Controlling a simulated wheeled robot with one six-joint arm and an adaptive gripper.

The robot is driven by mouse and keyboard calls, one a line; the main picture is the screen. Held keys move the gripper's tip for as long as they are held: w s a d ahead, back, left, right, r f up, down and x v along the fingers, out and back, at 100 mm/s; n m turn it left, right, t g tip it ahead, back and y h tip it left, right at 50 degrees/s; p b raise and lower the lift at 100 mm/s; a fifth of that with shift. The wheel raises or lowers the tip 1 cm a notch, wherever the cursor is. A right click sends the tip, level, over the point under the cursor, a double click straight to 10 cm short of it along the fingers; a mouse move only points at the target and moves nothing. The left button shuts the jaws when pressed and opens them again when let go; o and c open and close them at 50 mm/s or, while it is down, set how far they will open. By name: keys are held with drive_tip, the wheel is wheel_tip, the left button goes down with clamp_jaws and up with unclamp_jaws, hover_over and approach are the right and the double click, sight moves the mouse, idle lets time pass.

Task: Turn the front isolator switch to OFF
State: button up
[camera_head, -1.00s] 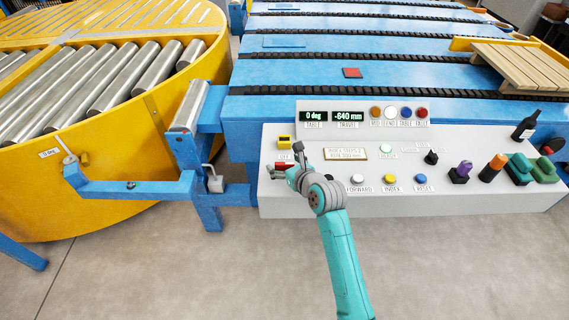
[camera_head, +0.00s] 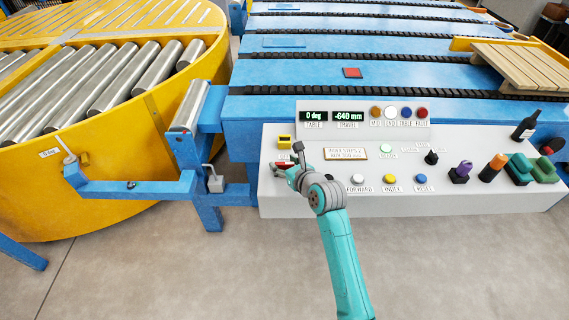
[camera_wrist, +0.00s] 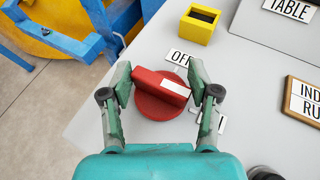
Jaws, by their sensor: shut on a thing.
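The front isolator switch is a red round knob with a raised bar handle (camera_wrist: 160,88) and a white mark at the bar's right end. In the wrist view the bar lies across the picture, slanting slightly down to the right. An OFF label (camera_wrist: 179,57) sits just above the knob. A second label (camera_wrist: 211,118) at lower right is partly hidden by a finger. My gripper (camera_wrist: 162,86) has one green finger at each end of the bar and is shut on it. In the head view my gripper (camera_head: 287,162) covers most of the red switch.
A yellow open box (camera_wrist: 199,23) stands beyond the switch on the grey panel. An INDEX/RUN plate (camera_wrist: 303,103) is to the right. In the head view, buttons (camera_head: 357,179) and several loose objects (camera_head: 491,168) lie further right. A blue frame (camera_head: 135,188) is left.

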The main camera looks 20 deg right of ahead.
idle(0.8)
drive_tip(key=o, duration=1.2)
drive_tip(key=v, duration=1.2)
drive_tip(key=shift+c, duration=0.3)
